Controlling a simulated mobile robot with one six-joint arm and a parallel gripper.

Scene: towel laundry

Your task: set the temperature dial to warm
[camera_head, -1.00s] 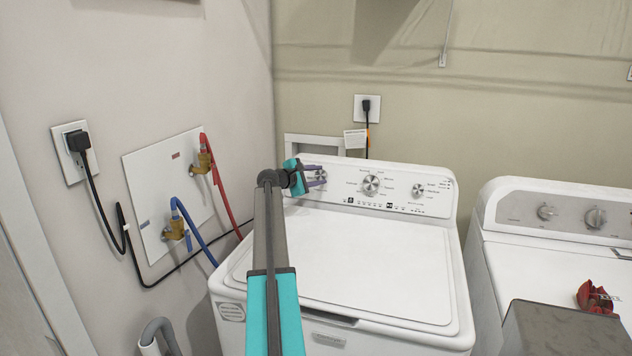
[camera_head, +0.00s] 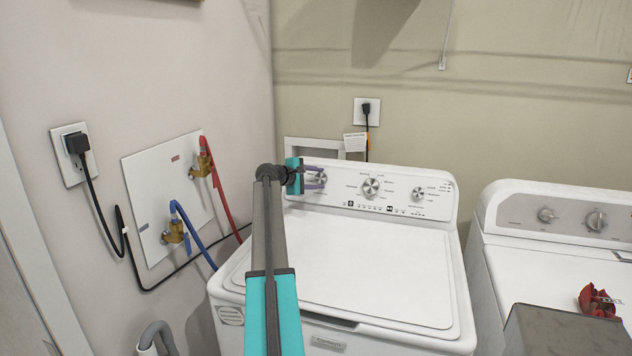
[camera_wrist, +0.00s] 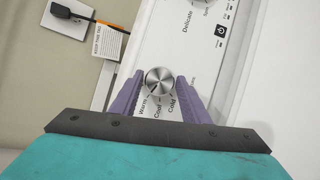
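The temperature dial (camera_wrist: 159,81) is a small silver knob on the washer's panel. In the wrist view the labels Warm, Cool and Cold are readable beside it. My gripper (camera_wrist: 157,92) has its two purple fingers spread on either side of the dial, with a visible gap on the right; contact on the left is hard to tell. In the head view my gripper (camera_head: 316,178) is at the left end of the white washer's panel (camera_head: 335,192), with the dial (camera_head: 321,179) between its fingers. The dial's pointer mark is too small to read.
A larger silver dial (camera_head: 371,187) and another small dial (camera_head: 417,193) sit further right on the panel. The power button (camera_wrist: 221,30) is near the large dial. A dryer (camera_head: 510,225) stands at the right, with a red cloth (camera_head: 597,300) on it.

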